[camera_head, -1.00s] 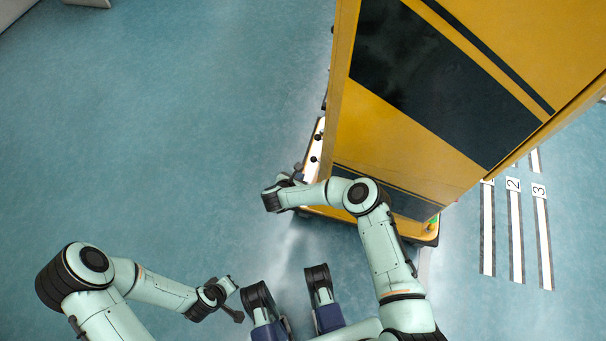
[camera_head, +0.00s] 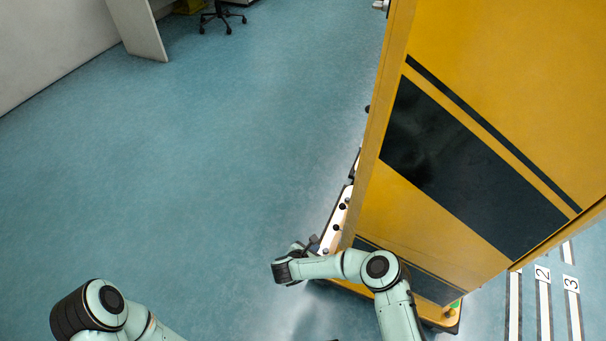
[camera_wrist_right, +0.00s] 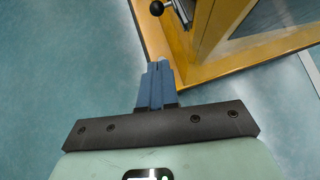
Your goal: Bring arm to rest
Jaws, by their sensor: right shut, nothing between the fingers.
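My right arm (camera_head: 393,312) comes up from the bottom of the head view and bends left at the elbow, in front of the yellow panel's lower end. My right gripper (camera_wrist_right: 160,68) is shut and empty in the right wrist view, its blue fingers together. Its tips appear close to the yellow frame's edge; I cannot tell whether they touch. In the head view the gripper is small and mostly hidden behind the wrist. Of my left arm (camera_head: 100,308), only the elbow part shows at bottom left; its gripper is out of frame.
A tall yellow panel (camera_head: 400,225) with dark stripes fills the right side. Black knobs (camera_head: 342,206) line its left side; one black knob (camera_wrist_right: 157,8) shows in the wrist view. Numbered floor strips (camera_head: 543,300) lie at right. Blue floor (camera_head: 200,170) is open at left; an office chair (camera_head: 222,15) stands far back.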

